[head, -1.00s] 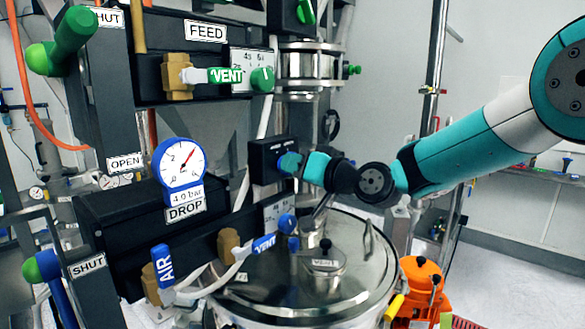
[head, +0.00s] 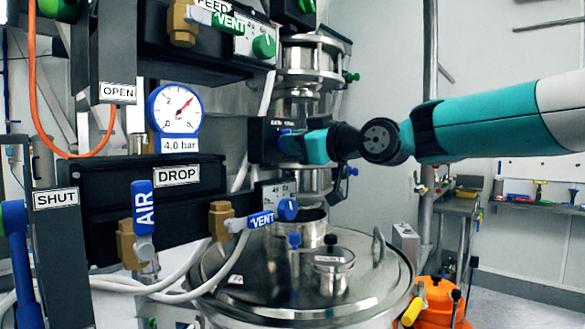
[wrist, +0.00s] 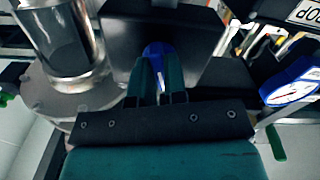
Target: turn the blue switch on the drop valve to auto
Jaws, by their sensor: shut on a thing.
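The blue switch (head: 285,132) is on the front of a black switch box (head: 262,154) beside the metal valve column in the head view. My gripper (head: 292,145) comes in from the right and is shut on the switch. In the wrist view, the rounded top of the blue switch (wrist: 153,48) shows between the two teal fingers of my gripper (wrist: 158,78), against the black box (wrist: 200,32). The fingers hide most of the switch in the head view. Its pointing direction and the box's small lettering cannot be read clearly.
Left of the box are a pressure gauge (head: 177,108), the DROP panel (head: 112,205), and the blue AIR handle (head: 143,207). Below are a blue VENT handle (head: 262,219) and a steel vessel lid (head: 365,278). An orange object (head: 440,302) stands lower right.

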